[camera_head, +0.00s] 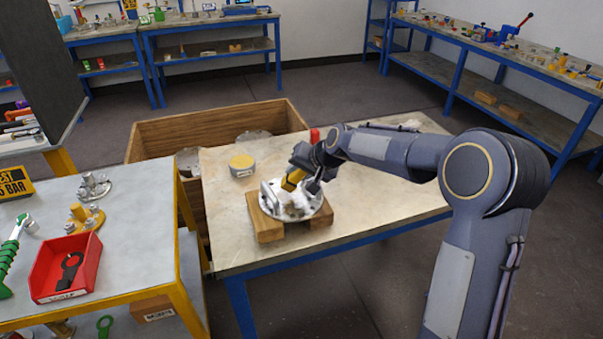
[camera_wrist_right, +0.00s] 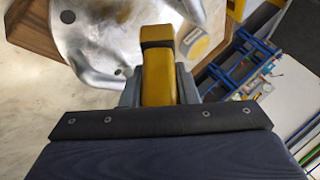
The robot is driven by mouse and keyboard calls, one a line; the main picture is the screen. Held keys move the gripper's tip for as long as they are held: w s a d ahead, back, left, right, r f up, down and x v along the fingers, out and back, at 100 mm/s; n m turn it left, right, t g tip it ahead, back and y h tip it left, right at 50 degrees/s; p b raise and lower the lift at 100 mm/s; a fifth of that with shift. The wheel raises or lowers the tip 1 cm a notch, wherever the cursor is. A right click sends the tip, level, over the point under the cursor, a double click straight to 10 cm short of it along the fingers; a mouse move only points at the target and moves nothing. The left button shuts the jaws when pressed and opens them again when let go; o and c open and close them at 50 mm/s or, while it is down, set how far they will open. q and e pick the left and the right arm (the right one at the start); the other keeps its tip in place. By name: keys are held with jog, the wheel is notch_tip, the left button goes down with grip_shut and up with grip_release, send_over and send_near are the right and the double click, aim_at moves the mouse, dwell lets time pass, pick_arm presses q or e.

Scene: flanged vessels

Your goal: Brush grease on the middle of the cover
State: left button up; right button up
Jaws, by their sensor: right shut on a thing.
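The round metal cover (camera_head: 272,212) lies on wooden blocks (camera_head: 267,232) on the table, with a raised handle and holes near its rim. In the right wrist view its shiny face (camera_wrist_right: 105,40) fills the top left. My right gripper (camera_head: 303,180) is over the cover, shut on a brush with a yellow handle (camera_head: 292,180); the handle also shows in the wrist view (camera_wrist_right: 158,75). The bristles are hidden, so contact with the cover cannot be told. Bright white patches on the cover may be grease or glare. A round tin with a yellow top (camera_head: 241,163) stands behind left. My left gripper is out of view.
An open wooden crate (camera_head: 155,143) stands behind the table. A red object (camera_head: 315,135) is just behind my right gripper. A side bench at left holds a red bin (camera_head: 65,268) and metal fittings (camera_head: 85,217). The table's right part (camera_head: 400,200) is clear.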

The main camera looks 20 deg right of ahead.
aim_at(298, 183)
jog(key=shift+w+a+r+p, duration=0.15)
jog(key=shift+w+p, duration=0.4)
jog(key=shift+w, duration=0.8)
jog(key=shift+s+b, duration=0.55)
jog(key=shift+s, duration=0.4)
jog(key=shift+s+d+r+b, duration=0.15)
jog(key=shift+s+b, duration=0.1)
jog(key=shift+s, duration=0.6)
jog(key=shift+s+d+b, duration=0.15)
jog(key=shift+s+b, duration=0.15)
jog(key=shift+s, duration=0.55)
jog(key=shift+s+d+r+b, duration=0.15)
jog(key=shift+s+b, duration=0.1)
jog(key=shift+s, duration=0.6)
jog(key=shift+r+p, duration=2.45)
jog(key=shift+r, duration=0.5)
notch_tip(298, 183, up, 3)
jog(key=shift+p, duration=1.25)
